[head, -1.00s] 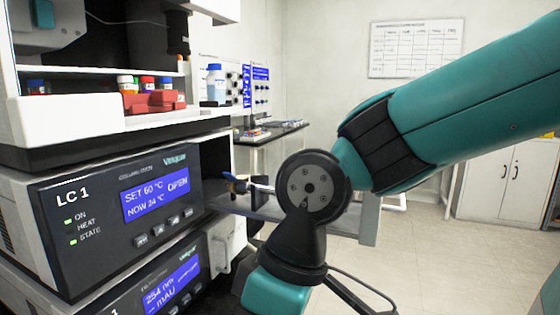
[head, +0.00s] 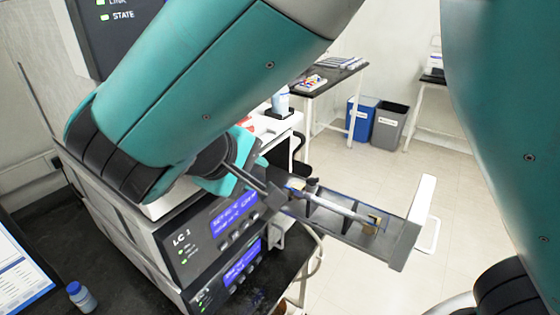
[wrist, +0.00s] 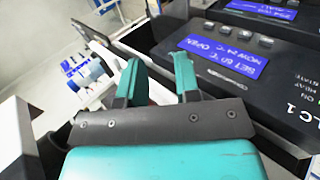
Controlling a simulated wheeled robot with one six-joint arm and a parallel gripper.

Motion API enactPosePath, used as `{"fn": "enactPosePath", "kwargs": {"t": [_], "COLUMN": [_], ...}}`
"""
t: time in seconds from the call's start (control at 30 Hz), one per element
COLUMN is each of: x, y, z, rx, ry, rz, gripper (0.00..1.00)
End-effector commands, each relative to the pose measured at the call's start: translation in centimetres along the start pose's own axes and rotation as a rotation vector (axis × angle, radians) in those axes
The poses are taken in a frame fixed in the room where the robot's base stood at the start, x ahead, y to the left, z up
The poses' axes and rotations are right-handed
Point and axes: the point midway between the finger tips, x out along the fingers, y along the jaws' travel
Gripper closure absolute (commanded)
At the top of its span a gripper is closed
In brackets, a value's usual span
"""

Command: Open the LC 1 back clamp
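The LC 1 unit (head: 182,240) has its display reading OPEN, which also shows in the wrist view (wrist: 232,55). Its grey drawer (head: 400,245) is pulled out to the right. A silver column (head: 345,211) lies along the drawer. A dark upright clamp part (head: 312,186) stands at the column's end nearer the oven, and a brass-coloured part (head: 373,222) is near the outer end. My gripper (wrist: 158,75) has its two teal fingers apart with nothing clearly between them. In the head view it is by the drawer's inner end, its fingertips hard to make out.
A white-topped module with a bottle (head: 280,102) stands behind the drawer. A side table (head: 325,82), a blue bin (head: 361,116) and a grey bin (head: 389,127) are further back. The floor right of the drawer is clear. A small bottle (head: 81,297) stands at lower left.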

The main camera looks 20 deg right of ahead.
Motion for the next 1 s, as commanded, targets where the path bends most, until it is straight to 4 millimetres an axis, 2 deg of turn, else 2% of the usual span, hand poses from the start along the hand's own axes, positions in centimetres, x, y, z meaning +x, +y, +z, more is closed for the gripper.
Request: {"fn": "enactPosePath", "kwargs": {"t": [0.17, 0.7, 0.83, 1.0], "x": [1.6, 13.4, 15.5, 16.9], "y": [0.1, 0.3, 0.3, 0.2], "z": [0.0, 0.1, 0.1, 0.1], "rx": [-0.001, 0.001, 0.001, 0.001], "ry": [-0.005, -0.007, -0.005, -0.003], "rz": [0.013, 0.008, 0.008, 0.007], "gripper": [0.70, 0.70, 0.70, 0.70]}}
